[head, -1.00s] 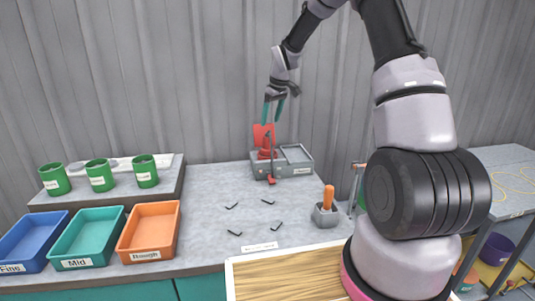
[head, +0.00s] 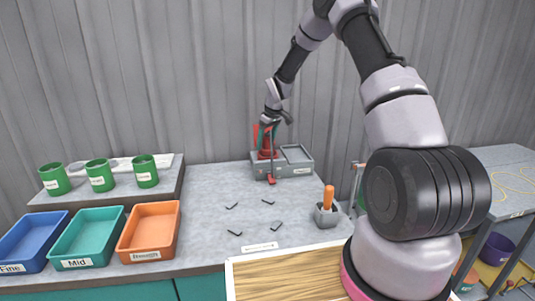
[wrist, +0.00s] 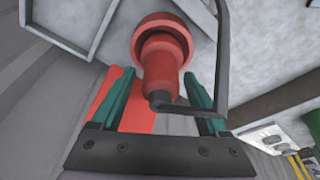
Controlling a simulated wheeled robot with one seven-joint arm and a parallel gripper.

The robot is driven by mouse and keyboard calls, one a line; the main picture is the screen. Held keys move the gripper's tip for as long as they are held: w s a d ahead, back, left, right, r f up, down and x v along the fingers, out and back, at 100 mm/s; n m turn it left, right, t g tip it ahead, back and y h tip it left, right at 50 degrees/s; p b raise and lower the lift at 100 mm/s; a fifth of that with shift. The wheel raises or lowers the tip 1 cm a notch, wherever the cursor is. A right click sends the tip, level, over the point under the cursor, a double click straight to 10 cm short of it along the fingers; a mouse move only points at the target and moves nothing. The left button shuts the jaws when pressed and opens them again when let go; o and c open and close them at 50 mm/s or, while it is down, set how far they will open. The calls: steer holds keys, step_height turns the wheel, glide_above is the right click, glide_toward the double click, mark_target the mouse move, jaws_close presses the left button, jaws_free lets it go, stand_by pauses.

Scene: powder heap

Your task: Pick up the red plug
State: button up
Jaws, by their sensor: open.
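The red plug (wrist: 161,60) shows in the wrist view as a stepped red cylinder with a wide round flange and a dark tip. In the head view the red plug (head: 267,155) stands on the grey station at the back of the counter, partly hidden. My gripper (wrist: 160,78) is open and empty, with one teal finger on each side of the plug's narrow part. I cannot tell if the fingers touch it. In the head view my gripper (head: 268,128) is just above the plug, pointing down.
A red panel (wrist: 136,112) stands behind the plug, and a dark bent bar (wrist: 222,60) runs close beside it. The grey station (head: 296,158) has a shallow tray on its right. A grey holder (head: 327,218) with an orange handle stands at front right.

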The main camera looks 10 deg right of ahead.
jaws_close()
steer(key=shift+r, duration=0.1)
